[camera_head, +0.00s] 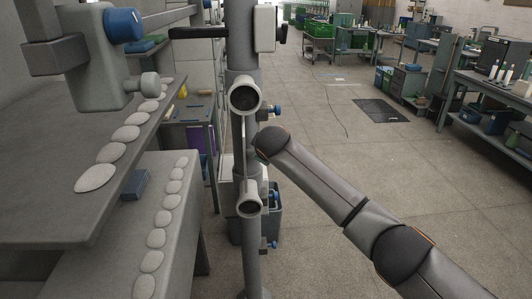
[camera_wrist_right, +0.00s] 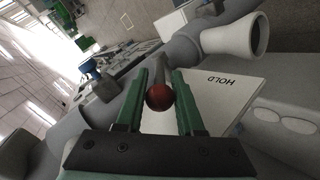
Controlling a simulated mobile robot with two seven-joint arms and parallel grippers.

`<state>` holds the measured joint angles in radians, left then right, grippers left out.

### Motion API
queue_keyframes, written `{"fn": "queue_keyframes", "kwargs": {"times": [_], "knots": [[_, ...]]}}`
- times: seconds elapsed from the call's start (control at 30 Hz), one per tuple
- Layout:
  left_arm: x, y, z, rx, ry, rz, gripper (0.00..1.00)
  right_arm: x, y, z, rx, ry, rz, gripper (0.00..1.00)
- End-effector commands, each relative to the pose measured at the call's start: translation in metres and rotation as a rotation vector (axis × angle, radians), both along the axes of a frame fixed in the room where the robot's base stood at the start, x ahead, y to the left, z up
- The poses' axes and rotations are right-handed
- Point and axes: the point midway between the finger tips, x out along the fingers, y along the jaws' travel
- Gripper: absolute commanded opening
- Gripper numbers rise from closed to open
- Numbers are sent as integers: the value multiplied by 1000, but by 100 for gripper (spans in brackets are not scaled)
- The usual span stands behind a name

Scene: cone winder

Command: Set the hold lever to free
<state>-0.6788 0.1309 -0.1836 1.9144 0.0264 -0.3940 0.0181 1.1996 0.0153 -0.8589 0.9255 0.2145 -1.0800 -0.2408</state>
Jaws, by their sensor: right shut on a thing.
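The hold lever shows in the right wrist view as a red ball knob (camera_wrist_right: 160,97) on a grey rod running away from the camera. My right gripper (camera_wrist_right: 160,88) has its two green fingers on either side of the knob and is shut on it. A pale plate marked HOLD (camera_wrist_right: 225,80) lies just right of the fingers, its word upside down in this view. In the head view my right arm reaches in from the right to the grey post (camera_head: 244,130); its gripper and the lever are hidden there. My left gripper is not in view.
A white flared cup (camera_wrist_right: 235,38) sits close beyond the plate. In the head view two round dark-mouthed guides (camera_head: 246,97) stick out from the post. A grey shelf with pale oval discs (camera_head: 97,177) stands at left.

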Motion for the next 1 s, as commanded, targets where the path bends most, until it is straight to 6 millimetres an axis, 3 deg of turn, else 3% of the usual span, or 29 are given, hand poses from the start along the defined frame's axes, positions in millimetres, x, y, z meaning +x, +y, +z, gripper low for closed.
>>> {"fn": "queue_keyframes", "kwargs": {"times": [0.47,0.5,0.57,1.0], "knots": [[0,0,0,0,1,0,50,1,0,2,-1,12,0,0],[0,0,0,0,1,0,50,1,0,2,-1,12,0,40],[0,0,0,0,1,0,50,1,0,2,-1,12,0,47],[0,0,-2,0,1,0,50,-5,0,6,0,12,0,47]]}}
